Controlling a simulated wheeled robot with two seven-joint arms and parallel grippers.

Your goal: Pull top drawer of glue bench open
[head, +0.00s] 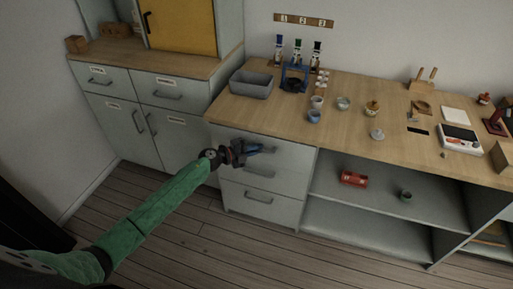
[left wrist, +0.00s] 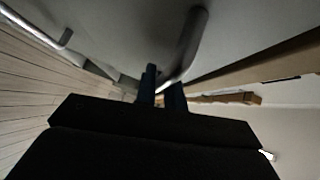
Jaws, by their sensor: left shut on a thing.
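The glue bench (head: 385,130) is a long wood-topped bench with a grey drawer stack at its left end. The top drawer (head: 295,158) has a grey front that looks flush with the bench, with a bar handle (head: 271,150). My left gripper (head: 257,149), on the green arm, is at this handle with its blue fingers shut on it. In the left wrist view the fingers (left wrist: 163,92) meet the curved handle (left wrist: 187,45) close to the drawer front. The fingers hide part of the handle. My right gripper is not in view.
A grey bin (head: 252,84), bottles and small cups (head: 314,116) stand on the bench top. A labelled cabinet (head: 135,110) adjoins at the left. The wooden floor (head: 200,240) in front is clear.

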